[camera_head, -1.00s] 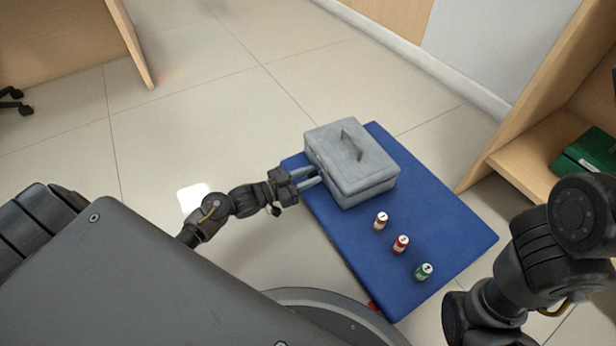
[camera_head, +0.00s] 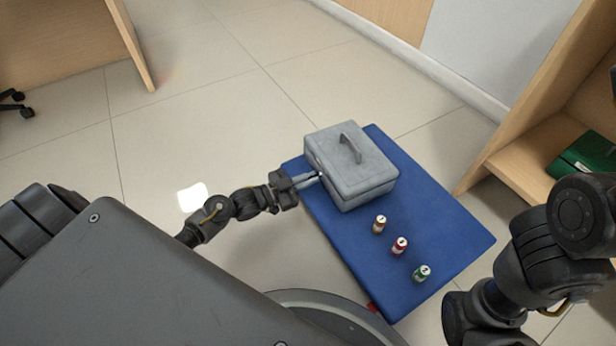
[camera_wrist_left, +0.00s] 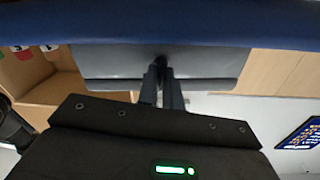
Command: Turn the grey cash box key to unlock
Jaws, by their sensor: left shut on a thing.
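The grey cash box (camera_head: 352,165), with a handle on its closed lid, sits on the blue mat (camera_head: 440,235) in the head view. My left gripper (camera_head: 317,178) is at the box's left side, its two fingers close together and tips against or just off that face. In the left wrist view, which looks upside down, the fingers (camera_wrist_left: 162,72) converge on a small dark spot on the grey box face (camera_wrist_left: 110,62). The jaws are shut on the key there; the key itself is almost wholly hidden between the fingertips. My right gripper is out of view.
Three small rolls stand on the mat in front of the box: brown-banded (camera_head: 379,224), red (camera_head: 400,245) and green (camera_head: 421,273). A wooden desk with a green item (camera_head: 585,155) stands at the right. Open tiled floor lies left of the mat.

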